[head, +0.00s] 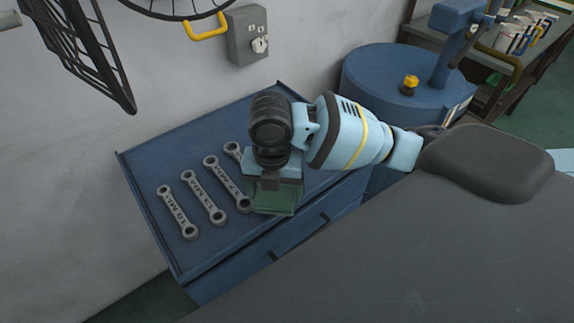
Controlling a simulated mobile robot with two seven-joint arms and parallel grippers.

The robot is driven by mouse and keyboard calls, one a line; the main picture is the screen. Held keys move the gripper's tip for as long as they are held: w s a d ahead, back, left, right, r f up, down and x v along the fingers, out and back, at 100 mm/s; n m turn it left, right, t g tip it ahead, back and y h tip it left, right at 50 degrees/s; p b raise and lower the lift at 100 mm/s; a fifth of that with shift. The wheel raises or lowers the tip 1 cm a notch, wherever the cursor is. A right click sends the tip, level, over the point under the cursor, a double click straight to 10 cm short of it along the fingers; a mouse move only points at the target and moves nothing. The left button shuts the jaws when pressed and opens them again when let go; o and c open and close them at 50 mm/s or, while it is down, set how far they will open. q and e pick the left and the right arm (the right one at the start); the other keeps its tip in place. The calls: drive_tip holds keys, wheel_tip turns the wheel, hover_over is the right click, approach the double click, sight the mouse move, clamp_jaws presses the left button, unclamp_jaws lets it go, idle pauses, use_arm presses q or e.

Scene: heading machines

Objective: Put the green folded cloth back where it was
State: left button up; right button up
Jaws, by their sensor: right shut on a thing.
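The green folded cloth (274,198) is at the right part of the blue cabinet top, under my right gripper (272,184). The gripper points down and is shut on the cloth; its wrist hides the cloth's far part. I cannot tell whether the cloth touches the cabinet top. My left gripper is not in view.
Several grey wrenches (203,196) lie in a row on the blue cabinet top (150,165), left of the cloth. A blue drum-shaped machine (375,75) stands at the back right. A grey switch box (247,35) is on the wall. The cabinet's far left corner is bare.

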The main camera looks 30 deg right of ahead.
drive_tip(key=w+d, duration=0.2)
drive_tip(key=d, duration=0.1)
drive_tip(key=w+d, duration=0.3)
drive_tip(key=w+d+f, duration=0.1)
drive_tip(key=w+d, duration=0.2)
drive_tip(key=shift+w+b, duration=0.25)
drive_tip(key=shift+b, duration=0.05)
drive_tip(key=shift+s+f, duration=0.1)
drive_tip(key=shift+f, duration=1.7)
drive_tip(key=shift+f, duration=0.1)
drive_tip(key=o, duration=0.8)
wheel_tip(320, 180, up, 12)
drive_tip(key=shift+r+p, duration=0.1)
drive_tip(key=shift+p, duration=0.3)
